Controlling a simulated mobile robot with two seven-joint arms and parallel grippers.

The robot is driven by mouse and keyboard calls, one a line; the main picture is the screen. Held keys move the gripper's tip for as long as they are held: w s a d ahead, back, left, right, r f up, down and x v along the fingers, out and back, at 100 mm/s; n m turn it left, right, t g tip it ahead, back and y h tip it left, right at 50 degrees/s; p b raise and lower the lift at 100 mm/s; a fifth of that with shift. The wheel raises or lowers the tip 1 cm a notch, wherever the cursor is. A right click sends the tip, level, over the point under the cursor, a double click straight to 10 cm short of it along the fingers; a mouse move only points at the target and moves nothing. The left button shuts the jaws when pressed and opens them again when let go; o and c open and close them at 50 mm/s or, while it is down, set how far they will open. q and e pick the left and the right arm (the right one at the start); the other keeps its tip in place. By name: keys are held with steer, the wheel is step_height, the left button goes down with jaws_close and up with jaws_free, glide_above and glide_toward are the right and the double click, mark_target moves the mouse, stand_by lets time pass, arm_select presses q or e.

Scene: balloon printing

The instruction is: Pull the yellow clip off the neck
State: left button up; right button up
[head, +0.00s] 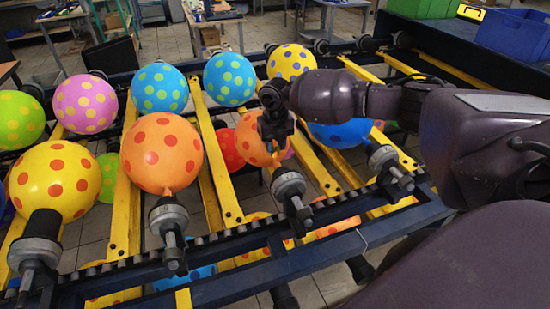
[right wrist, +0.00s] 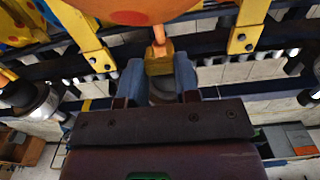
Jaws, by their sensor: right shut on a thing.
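An orange balloon with red spots (head: 249,147) is partly hidden behind my right gripper (head: 277,131) in the head view. In the right wrist view the balloon's underside (right wrist: 120,12) fills the top, and its thin orange neck (right wrist: 158,36) runs down to the yellow clip (right wrist: 160,62). The clip is at the neck, above a grey nozzle (right wrist: 163,90). My right gripper (right wrist: 159,75) has its two blue-grey fingers on either side of the clip, shut on it. The fingertips are hard to make out in the head view. My left gripper is not in view.
Several spotted balloons stand on the rack, including a nearer orange one (head: 160,153) and a yellow one (head: 55,181). Yellow bars (head: 209,160) and a dark rail (head: 280,262) surround the work area.

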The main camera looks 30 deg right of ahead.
mark_target(275, 147)
steer(key=shift+r+p, duration=0.65)
steer(key=shift+r, duration=0.45)
steer(key=shift+r+p, duration=0.6)
steer(key=shift+r, duration=0.4)
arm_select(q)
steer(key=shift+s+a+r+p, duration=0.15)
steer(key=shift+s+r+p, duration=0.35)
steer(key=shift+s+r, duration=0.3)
arm_select(e)
steer(key=shift+r, duration=0.85)
